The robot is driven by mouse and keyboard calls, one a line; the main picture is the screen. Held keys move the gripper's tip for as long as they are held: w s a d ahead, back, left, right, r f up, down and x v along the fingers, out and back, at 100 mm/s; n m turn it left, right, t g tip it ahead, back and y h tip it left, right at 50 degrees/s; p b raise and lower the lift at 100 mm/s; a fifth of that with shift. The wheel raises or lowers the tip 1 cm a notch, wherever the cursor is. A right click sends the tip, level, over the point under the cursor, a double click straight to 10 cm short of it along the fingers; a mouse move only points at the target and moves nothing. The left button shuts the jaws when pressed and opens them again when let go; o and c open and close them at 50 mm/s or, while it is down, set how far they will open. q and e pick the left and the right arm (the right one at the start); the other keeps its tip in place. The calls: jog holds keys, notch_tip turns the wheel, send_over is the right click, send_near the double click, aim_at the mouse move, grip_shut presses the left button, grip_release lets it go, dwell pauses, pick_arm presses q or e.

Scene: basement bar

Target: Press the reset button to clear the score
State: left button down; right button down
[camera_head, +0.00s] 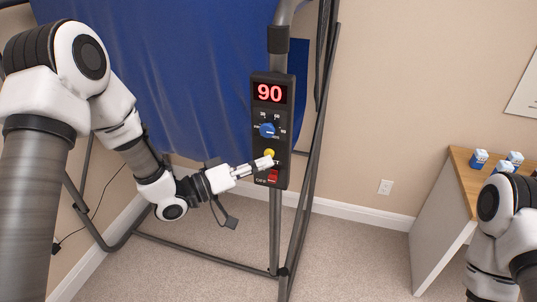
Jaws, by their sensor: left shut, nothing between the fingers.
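A dark control box (259,131) is fixed to a metal post. Its red display (270,93) reads 90. Below the display is a blue knob (267,130) with white marks around it. A yellow round button (269,153) sits under the knob, and a red switch (272,175) marked OFF is at the bottom. My left gripper (268,162) is shut and empty, its tip at the box between the yellow button and the red switch, partly over the button's lower edge. I cannot tell whether it touches. My right gripper is outside the view; only its arm shows at the lower right.
A blue cloth (190,70) hangs behind my left arm on a dark metal frame (313,150). A wooden-topped table (462,170) with several small blue and white items (479,158) stands at the right. Carpet (340,255) between the frame and table is clear.

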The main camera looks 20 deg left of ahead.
pick_arm(q)
jog(key=shift+s, duration=0.4)
jog(key=s, duration=0.5)
jog(key=shift+a, duration=0.1)
dwell(0.7)
jog(key=s+f+n+g+y+b, duration=0.1)
jog(key=s+f+g+y, duration=0.3)
jog(key=f, duration=1)
jog(key=s+f+n+g+y, duration=0.1)
jog(key=s+f+g+y, duration=0.15)
jog(key=s+f, duration=0.8)
jog(key=s+a+f+m+g+y, duration=0.1)
jog(key=s+a+f+g+y, duration=0.5)
jog(key=s+a+f, duration=0.3)
notch_tip(320, 180, down, 3)
jog(key=shift+s+r+m+y, duration=0.1)
jog(key=shift+s+m+y, duration=0.3)
jog(key=shift+s+y, duration=0.35)
